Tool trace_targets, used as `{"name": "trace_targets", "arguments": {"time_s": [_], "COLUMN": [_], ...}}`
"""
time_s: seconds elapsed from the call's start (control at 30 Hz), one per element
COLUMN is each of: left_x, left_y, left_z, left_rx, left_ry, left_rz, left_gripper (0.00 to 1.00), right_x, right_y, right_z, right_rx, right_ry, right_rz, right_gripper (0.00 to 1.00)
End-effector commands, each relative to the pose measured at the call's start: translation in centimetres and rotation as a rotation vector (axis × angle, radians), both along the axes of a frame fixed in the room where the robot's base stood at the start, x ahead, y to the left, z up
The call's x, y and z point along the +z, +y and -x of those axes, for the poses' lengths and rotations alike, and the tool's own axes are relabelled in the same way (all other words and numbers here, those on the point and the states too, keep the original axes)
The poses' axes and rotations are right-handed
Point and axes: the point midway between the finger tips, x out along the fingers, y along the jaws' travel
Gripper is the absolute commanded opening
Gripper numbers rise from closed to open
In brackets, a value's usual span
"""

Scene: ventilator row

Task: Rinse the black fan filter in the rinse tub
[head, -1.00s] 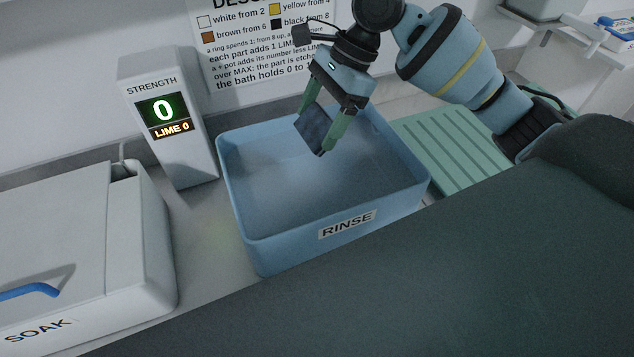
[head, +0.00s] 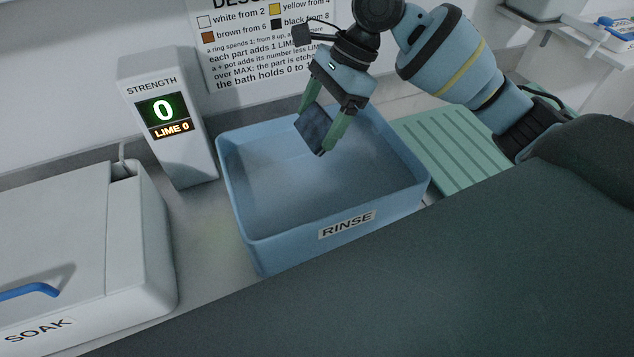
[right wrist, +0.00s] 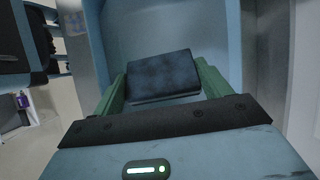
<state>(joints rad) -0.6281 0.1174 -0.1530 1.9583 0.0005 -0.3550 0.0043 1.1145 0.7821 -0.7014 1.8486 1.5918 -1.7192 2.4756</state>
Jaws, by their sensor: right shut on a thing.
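The black fan filter (head: 314,130) is a dark, square, mottled piece held between the green fingers of my right gripper (head: 324,131). It is tilted and hangs over the blue rinse tub (head: 280,249), at the tub's far side. I cannot tell whether its lower edge touches anything in the tub. In the right wrist view the filter (right wrist: 163,75) sits between both fingers, with a blue tub wall behind it. The tub carries a RINSE label. My left gripper is not in view.
A grey soak box (head: 60,260) with a blue handle stands at left. A strength display (head: 165,115) reads 0 and LIME 0. A green ribbed rack (head: 445,145) lies right of the tub. A printed chart (head: 262,45) hangs behind. A shelf (head: 570,45) is at upper right.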

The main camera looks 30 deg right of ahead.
Motion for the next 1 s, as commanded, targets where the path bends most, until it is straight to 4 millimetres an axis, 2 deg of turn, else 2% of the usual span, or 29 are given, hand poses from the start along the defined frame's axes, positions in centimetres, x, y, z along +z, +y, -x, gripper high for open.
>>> {"name": "trace_targets", "arguments": {"time_s": [0.53,1.0], "left_x": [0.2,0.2], "left_y": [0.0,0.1], "left_z": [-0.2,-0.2], "left_rx": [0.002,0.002], "left_ry": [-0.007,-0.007], "left_rz": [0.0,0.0], "left_gripper": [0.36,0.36], "right_x": [3.9,4.1], "right_y": [0.0,0.0], "right_z": [0.0,0.0], "right_rx": [0.0,0.0], "right_ry": [-0.003,-0.001], "right_rz": [-0.001,0.0], "right_gripper": [0.55,0.55]}}
